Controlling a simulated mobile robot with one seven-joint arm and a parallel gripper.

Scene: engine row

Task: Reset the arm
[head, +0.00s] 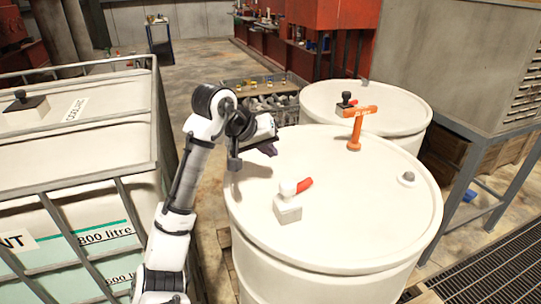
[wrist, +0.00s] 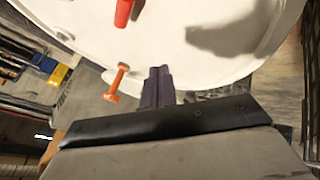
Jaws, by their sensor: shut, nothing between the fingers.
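My arm reaches up from the bottom of the head view and bends to the right at its elbow. My gripper (head: 268,149) is above the left rear part of the near white drum (head: 350,215). In the wrist view the dark fingers of my gripper (wrist: 158,75) are together, with nothing held between them. The drum's white lid (wrist: 200,40) lies beyond the fingertips in that view.
A white valve block (head: 288,208) with a red handle (head: 304,185) stands on the near drum. An orange T-shaped tool (head: 357,128) stands upright near its back rim. A second drum (head: 395,112) is behind. A caged tank (head: 75,190) stands left. A floor grate (head: 490,275) is right.

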